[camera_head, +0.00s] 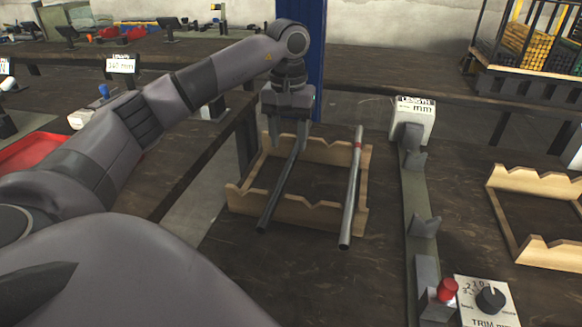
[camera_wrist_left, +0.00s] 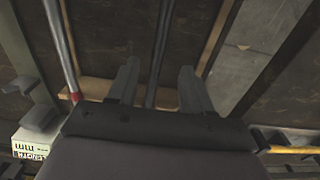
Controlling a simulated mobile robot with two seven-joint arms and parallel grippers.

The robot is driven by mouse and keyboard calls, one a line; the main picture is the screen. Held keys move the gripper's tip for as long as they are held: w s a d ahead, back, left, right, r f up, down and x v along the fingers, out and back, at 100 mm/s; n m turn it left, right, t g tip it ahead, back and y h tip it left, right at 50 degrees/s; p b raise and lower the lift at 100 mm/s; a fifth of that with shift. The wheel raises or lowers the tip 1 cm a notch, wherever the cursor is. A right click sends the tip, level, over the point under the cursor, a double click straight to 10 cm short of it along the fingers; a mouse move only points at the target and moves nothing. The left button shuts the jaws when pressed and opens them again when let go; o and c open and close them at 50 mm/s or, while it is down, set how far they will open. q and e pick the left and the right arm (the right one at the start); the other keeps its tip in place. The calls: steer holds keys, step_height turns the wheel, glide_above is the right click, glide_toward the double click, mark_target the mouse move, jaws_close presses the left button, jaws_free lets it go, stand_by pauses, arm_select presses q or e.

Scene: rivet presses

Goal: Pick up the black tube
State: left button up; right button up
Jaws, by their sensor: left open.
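The black tube (camera_head: 278,190) lies across the notches of a wooden rack (camera_head: 300,216), sloping toward the near left in the head view. My left gripper (camera_head: 290,145) is open, pointing down over the tube's far end. In the left wrist view the black tube (camera_wrist_left: 161,45) runs between the two fingers of the left gripper (camera_wrist_left: 157,75), with space on both sides. I cannot tell how far the fingertips reach below the tube. My right gripper is not in view.
A grey tube (camera_head: 350,200) with a red band lies on the same rack, to the right. A length gauge (camera_head: 412,118) and a trim box (camera_head: 487,300) stand further right. An empty wooden rack (camera_head: 540,185) is at the far right. A blue post (camera_head: 304,60) stands behind.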

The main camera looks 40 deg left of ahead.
mark_target(291, 160)
arm_select(q)
steer(key=f, duration=0.5)
steer(key=shift+w+a+f, duration=0.1)
steer(key=shift+w, duration=0.3)
jaws_close()
